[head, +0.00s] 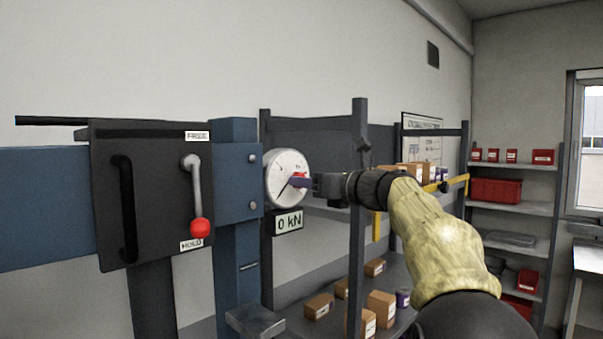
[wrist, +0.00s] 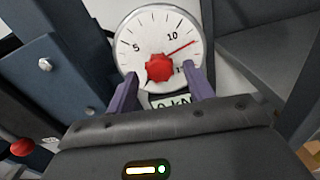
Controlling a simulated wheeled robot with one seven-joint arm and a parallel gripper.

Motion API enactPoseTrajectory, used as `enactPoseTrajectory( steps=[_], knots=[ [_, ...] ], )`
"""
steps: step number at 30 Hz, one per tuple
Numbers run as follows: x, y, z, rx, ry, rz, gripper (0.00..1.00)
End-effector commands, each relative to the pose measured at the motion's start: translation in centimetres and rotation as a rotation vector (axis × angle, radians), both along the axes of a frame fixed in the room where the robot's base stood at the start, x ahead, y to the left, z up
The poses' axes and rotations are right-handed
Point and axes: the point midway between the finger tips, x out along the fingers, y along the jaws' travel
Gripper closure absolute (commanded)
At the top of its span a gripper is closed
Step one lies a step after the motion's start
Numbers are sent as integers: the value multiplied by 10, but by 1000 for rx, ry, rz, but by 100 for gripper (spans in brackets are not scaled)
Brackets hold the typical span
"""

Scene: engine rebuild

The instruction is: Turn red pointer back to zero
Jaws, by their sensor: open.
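The round white gauge (head: 276,168) is mounted on the blue-grey frame, above a display (head: 289,222) reading 0 kN. It also shows in the wrist view (wrist: 138,32), with the marks 5 and 10 readable. Its red pointer (wrist: 183,48) slants up to the right from a red centre knob (wrist: 158,68), past the 10. In the head view a dark needle (head: 284,189) points down-left. My gripper (head: 304,182) is at the dial's right side. In the wrist view its open purple fingers (wrist: 162,72) stand on either side of the knob, apparently apart from it. The lower dial is partly hidden.
A black panel (head: 140,205) with a red-knobbed lever (head: 198,200) at HOLD is left of the gauge. A dark upright post (head: 358,240) stands close to my arm. Shelves with boxes (head: 381,307) and red bins (head: 497,190) are behind.

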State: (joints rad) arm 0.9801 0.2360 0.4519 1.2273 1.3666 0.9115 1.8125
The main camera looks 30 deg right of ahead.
Motion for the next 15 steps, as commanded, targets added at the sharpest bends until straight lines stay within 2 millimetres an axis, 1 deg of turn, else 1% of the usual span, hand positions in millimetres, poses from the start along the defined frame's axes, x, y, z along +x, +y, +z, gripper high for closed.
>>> enactPoseTrajectory(
  steps=[1, 3, 6, 9, 15],
  knots=[
    [9, 4, 3, 2, 0, 4, 48],
    [18, 7, 3, 2, 1, 3, 48],
    [26, 9, 1, 2, 2, 0, 48],
    [29, 9, 0, 1, 1, -4, 48],
    [29, 8, 0, 0, 0, -6, 48]
  ],
)
